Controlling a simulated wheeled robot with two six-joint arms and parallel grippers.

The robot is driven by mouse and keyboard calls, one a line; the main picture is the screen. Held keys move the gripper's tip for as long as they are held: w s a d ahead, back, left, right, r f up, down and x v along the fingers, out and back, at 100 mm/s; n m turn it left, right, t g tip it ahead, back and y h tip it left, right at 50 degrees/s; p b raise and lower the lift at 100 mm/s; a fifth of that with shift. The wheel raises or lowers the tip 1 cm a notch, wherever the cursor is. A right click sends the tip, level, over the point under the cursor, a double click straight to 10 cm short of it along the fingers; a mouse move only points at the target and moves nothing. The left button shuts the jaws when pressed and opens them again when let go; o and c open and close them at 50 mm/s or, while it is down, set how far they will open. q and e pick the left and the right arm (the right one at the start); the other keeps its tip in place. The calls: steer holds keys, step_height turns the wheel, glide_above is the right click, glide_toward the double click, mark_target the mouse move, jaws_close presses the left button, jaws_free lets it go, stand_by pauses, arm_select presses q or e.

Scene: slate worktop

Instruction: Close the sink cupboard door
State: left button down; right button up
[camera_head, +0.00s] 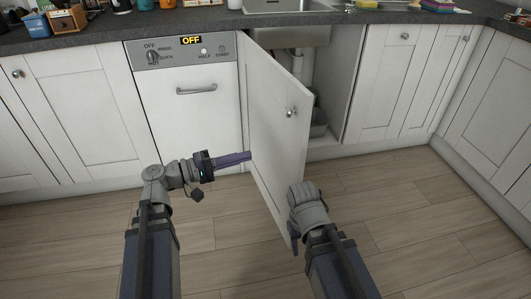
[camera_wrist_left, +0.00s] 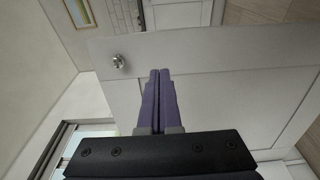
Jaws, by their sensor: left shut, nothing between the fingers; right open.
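The white sink cupboard door (camera_head: 275,125) stands open, swung out from its left side, with its free edge toward me. Its outer face and round knob (camera_head: 291,112) show. In the left wrist view the door panel (camera_wrist_left: 235,85) and knob (camera_wrist_left: 118,61) lie beyond the fingers. My left gripper (camera_head: 247,156) is shut and empty, its purple fingers pointing at the outer face low down. I cannot tell whether they touch it. The fingers also show in the left wrist view (camera_wrist_left: 159,76).
The open cupboard (camera_head: 320,128) shows pipework and a grey bin (camera_head: 319,123) under the sink (camera_head: 285,5). A dishwasher (camera_head: 190,100) stands left of the door. White cupboards (camera_head: 395,85) line the right. The wooden floor (camera_head: 400,215) is clear at right.

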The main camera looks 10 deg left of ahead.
mark_target(296, 143)
arm_select(q)
steer(key=x, duration=1.3)
steer(key=shift+d, duration=0.15)
